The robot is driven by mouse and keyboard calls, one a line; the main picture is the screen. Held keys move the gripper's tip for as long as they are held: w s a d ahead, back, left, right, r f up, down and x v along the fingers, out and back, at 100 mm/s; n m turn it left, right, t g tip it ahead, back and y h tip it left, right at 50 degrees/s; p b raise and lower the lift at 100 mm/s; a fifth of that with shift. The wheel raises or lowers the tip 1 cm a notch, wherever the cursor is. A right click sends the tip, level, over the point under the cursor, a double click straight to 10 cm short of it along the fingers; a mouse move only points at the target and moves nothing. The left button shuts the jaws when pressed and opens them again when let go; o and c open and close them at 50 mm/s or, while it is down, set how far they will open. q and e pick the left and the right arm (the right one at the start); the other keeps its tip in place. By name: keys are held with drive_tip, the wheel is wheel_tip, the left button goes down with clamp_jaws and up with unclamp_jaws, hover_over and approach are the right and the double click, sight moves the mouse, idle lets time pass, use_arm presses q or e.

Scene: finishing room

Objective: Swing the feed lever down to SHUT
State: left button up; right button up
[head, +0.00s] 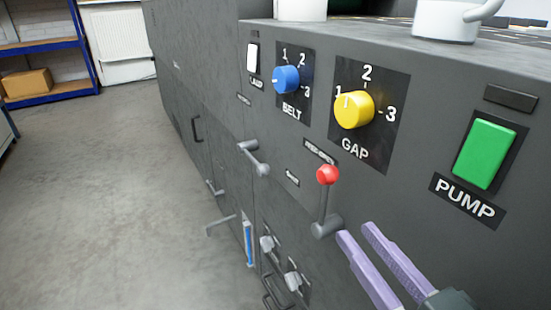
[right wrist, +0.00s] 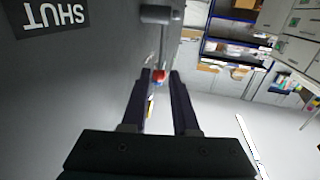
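The feed lever is a grey rod with a red ball knob (head: 328,174). It stands upright on a grey hub (head: 325,228) on the dark machine front, knob at the top. A small label above the knob is too small to read surely. My right gripper (head: 358,231) has two lilac fingers, apart and empty, below and right of the knob. In the right wrist view the red knob (right wrist: 158,76) shows in the gap between the open fingertips (right wrist: 160,73), seemingly beyond them. A SHUT plate (right wrist: 55,15) appears upside down there. My left gripper is not in view.
The panel also holds a blue BELT knob (head: 286,80), a yellow GAP knob (head: 354,109), a green PUMP button (head: 485,153) and a white LAMP switch (head: 252,58). A grey handle (head: 253,158) sticks out left of the lever. Floor at left is clear.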

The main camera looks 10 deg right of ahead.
sight(327, 200)
drive_tip(key=w, duration=0.2)
drive_tip(key=w+a+b, duration=0.1)
drive_tip(key=w, duration=0.2)
drive_tip(key=w+b, duration=0.1)
drive_tip(key=w, duration=0.2)
drive_tip(key=shift+a+f, duration=0.2)
drive_tip(key=shift+f, duration=0.1)
drive_tip(key=shift+w+a, duration=0.1)
drive_tip(key=shift+w, duration=0.6)
drive_tip(key=shift+r, duration=0.1)
clamp_jaws()
idle(0.4)
